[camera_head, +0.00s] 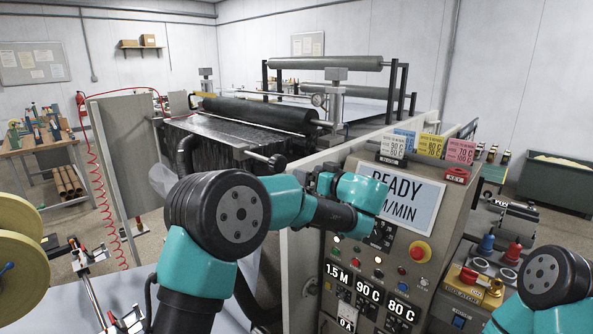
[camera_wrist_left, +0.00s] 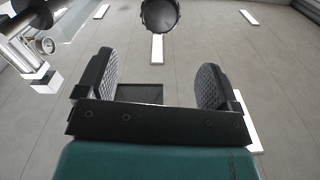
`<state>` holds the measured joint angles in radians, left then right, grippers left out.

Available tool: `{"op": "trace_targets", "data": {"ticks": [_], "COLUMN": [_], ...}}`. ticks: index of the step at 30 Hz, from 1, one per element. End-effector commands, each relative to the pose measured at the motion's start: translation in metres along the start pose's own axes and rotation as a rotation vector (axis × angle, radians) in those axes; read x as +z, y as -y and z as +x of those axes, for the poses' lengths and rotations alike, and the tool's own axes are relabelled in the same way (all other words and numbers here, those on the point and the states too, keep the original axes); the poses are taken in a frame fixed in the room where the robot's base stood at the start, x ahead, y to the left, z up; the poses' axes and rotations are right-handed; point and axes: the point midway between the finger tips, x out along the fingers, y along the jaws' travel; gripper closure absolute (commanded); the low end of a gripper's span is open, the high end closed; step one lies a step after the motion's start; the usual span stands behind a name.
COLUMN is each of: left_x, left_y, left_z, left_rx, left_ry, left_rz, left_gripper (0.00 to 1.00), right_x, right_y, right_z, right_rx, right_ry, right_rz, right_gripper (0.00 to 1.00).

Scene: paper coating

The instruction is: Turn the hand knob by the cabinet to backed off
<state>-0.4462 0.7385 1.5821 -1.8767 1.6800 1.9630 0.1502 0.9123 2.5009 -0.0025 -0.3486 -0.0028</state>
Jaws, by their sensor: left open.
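A black round knob with a ribbed rim (camera_wrist_left: 160,14) shows at the top middle of the left wrist view, cut off by the frame edge. I take it for the hand knob; I cannot pick it out surely in the head view. The grey cabinet (camera_head: 433,240) stands right of centre in the head view. My left gripper (camera_wrist_left: 156,70) is open, its two padded fingers wide apart with nothing between them. The knob lies beyond the fingertips, apart from them. In the head view my left arm reaches across the cabinet front. My right gripper is out of view.
The cabinet carries a READY display (camera_head: 402,197), a red stop button (camera_head: 420,251) and several small lamps and dials. Coloured cards (camera_head: 430,146) stand on top. A coating machine with a dark roller (camera_head: 255,112) stands behind. Metal cylinders (camera_wrist_left: 25,25) show upper left in the wrist view.

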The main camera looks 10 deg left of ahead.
Motion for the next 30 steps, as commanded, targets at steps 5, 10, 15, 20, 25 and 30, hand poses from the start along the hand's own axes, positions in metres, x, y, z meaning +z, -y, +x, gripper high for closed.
{"op": "trace_targets", "data": {"ticks": [5,10,15,20,25,30], "left_x": [0.000,0.000,0.000,0.005,0.045,0.131], "left_y": [0.000,0.000,0.000,-0.001,-0.007,-0.010], "left_z": [-0.022,-0.027,-0.027,-0.025,-0.010,0.012], "left_rx": [0.002,0.000,0.000,0.003,0.038,0.125], "left_ry": [0.000,0.000,0.001,0.012,0.111,0.326], "left_rz": [0.001,0.001,0.001,0.015,0.139,0.375], "left_gripper": [0.14,0.14,0.14,0.14,0.14,0.14], "right_x": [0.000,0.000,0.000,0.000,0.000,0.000], "right_y": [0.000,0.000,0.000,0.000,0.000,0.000], "right_z": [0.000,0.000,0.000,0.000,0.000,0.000], "right_rx": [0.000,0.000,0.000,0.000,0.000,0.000], "right_ry": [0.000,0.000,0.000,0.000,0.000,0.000], "right_rz": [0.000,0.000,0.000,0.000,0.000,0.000], "right_gripper": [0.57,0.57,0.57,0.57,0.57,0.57]}}
